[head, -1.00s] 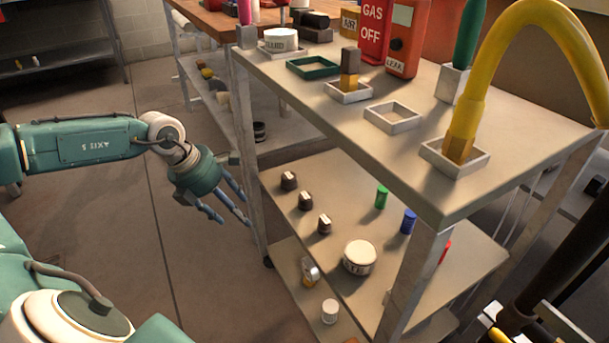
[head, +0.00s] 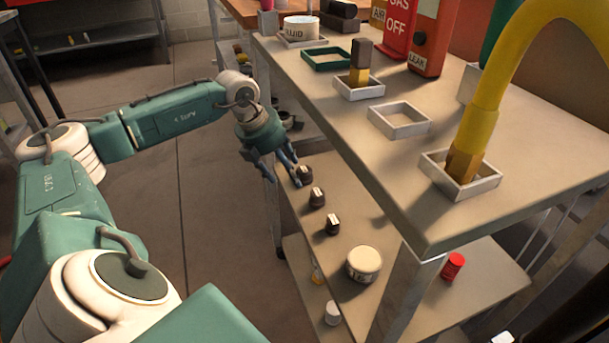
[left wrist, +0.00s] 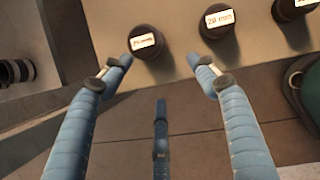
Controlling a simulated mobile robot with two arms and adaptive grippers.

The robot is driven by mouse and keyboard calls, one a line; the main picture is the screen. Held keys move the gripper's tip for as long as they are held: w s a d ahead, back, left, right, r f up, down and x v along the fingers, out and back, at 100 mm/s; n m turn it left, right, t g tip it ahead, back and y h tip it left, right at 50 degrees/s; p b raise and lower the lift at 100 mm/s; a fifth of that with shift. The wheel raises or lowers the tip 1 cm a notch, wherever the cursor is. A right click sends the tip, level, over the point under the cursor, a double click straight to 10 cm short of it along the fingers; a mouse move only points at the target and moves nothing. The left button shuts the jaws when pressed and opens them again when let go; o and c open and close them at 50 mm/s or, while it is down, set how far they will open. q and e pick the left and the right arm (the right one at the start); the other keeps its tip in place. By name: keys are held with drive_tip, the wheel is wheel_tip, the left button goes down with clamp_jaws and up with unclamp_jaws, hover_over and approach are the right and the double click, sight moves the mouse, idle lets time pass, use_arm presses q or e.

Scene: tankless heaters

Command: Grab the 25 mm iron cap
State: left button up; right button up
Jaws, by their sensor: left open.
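Three dark iron caps with white labels stand in a row on the middle shelf. The farthest cap (head: 305,176) is by my left gripper (head: 287,172); the others are the middle cap (head: 317,197) and the near cap (head: 333,225). In the left wrist view the leftmost cap (left wrist: 147,42) has a label that looks like 25 mm but is blurred. The cap beside it (left wrist: 218,20) reads 20 mm; a third is cut off at the top right. My left gripper (left wrist: 165,72) is open and empty, its fingers short of the leftmost cap. My right gripper is not seen.
The cart's upper shelf (head: 440,205) overhangs the caps' right side, with trays and a yellow hose on it. A round cream tub (head: 364,264) and a red cylinder (head: 453,266) stand on the middle shelf. A cart post (head: 405,295) is in front.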

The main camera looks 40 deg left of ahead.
sight(304, 169)
use_arm(q)
drive_tip(key=shift+w+d, duration=0.15)
drive_tip(key=shift+w, duration=0.35)
drive_tip(key=w, duration=0.1)
drive_tip(key=w+b, duration=0.1)
drive_tip(key=w+d+f, duration=0.1)
drive_tip(key=w, duration=0.1)
drive_tip(key=shift+a+f, duration=0.1)
drive_tip(key=c, duration=1.3)
